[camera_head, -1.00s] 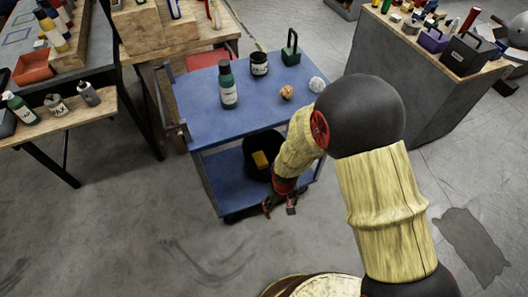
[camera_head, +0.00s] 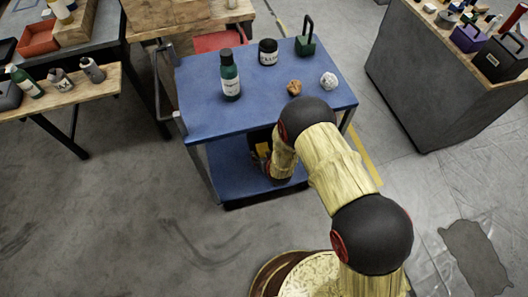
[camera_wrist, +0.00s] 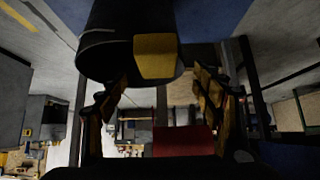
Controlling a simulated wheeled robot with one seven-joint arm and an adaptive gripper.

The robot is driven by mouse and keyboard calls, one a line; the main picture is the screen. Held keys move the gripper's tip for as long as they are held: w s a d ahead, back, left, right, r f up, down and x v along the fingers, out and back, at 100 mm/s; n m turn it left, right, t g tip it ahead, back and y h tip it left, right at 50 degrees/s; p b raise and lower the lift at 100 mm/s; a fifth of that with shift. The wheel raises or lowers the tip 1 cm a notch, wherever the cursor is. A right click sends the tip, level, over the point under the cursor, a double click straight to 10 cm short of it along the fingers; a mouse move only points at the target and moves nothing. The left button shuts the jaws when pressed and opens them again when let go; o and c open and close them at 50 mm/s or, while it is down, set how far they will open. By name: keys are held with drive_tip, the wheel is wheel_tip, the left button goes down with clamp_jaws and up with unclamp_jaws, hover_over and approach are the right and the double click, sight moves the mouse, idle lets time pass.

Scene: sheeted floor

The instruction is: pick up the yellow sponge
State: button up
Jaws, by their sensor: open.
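The yellow sponge (camera_wrist: 157,57) shows in the wrist view at the opening of a black round container (camera_wrist: 105,58). The container (camera_head: 257,136) is on the lower shelf of the blue cart, mostly hidden by my arm in the head view. My gripper (camera_wrist: 160,80) is open, with one finger on either side of the picture and the sponge beyond them, roughly between the fingertips. The fingers do not visibly touch the sponge. In the head view my gripper is under the cart's top, largely hidden behind my wrist.
The blue cart's top (camera_head: 200,105) overhangs the lower shelf (camera_head: 230,181). It carries a green bottle (camera_head: 230,77), a black jar (camera_head: 268,52), a green item with a handle (camera_head: 305,42) and two small lumps. Cart posts stand near my arm. Floor in front is clear.

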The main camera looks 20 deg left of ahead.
sight(264, 150)
drive_tip(key=b+x, duration=0.1)
drive_tip(key=x, duration=0.1)
drive_tip(key=b+x, duration=0.2)
drive_tip(key=x, duration=0.1)
drive_tip(key=shift+w+d+f, duration=0.15)
drive_tip(key=shift+w+f, duration=0.05)
drive_tip(key=shift+f, duration=0.15)
drive_tip(key=shift+w+f, duration=0.25)
drive_tip(key=shift+w, duration=0.05)
drive_tip(key=shift+r, duration=0.1)
drive_tip(key=shift+c, duration=0.6)
drive_tip(key=c, duration=1.1)
drive_tip(key=shift+c, duration=0.6)
